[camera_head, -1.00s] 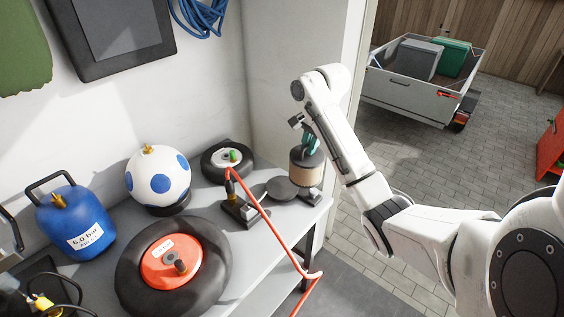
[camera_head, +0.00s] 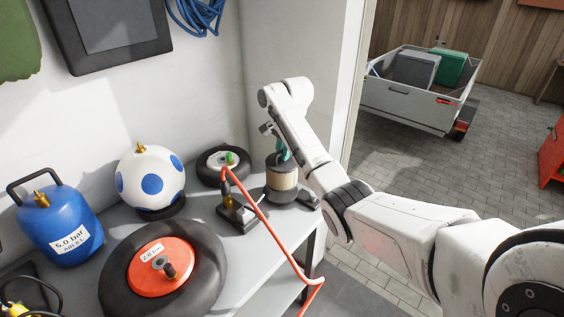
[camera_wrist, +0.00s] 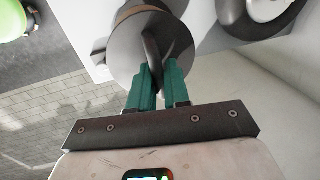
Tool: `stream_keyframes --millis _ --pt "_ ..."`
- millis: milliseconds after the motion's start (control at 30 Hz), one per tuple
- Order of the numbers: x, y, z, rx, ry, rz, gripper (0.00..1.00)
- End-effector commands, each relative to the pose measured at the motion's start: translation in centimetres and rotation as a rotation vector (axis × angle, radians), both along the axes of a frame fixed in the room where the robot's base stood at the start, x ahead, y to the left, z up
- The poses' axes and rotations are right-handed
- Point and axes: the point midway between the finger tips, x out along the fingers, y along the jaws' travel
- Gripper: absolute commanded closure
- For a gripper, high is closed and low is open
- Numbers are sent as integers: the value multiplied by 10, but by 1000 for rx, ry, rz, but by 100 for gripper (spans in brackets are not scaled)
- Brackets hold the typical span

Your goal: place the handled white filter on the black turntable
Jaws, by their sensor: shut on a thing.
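The handled white filter (camera_head: 282,176) is a cylinder with a pale band between dark end caps, at the right end of the bench in the head view. Its dark round top with a raised handle (camera_wrist: 151,45) fills the upper middle of the wrist view. My gripper (camera_head: 284,152) is above it, with teal fingers (camera_wrist: 160,75) shut on the handle. The filter looks upright.
A small wheel (camera_head: 211,168) and a black stand (camera_head: 237,217) with a red hose (camera_head: 262,212) are close left of the filter. A large tyre (camera_head: 205,270), a spotted ball (camera_head: 133,178) and a blue tank (camera_head: 66,240) stand further left. The bench's right edge is near.

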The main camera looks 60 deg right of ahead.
Motion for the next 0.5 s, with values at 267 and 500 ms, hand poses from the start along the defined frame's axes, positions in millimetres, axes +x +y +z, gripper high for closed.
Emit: stream_keyframes --millis 267,500 --pt "5 -2 -25 0 3 -2 100" --pt "7 -2 -39 -2 -1 0 100"
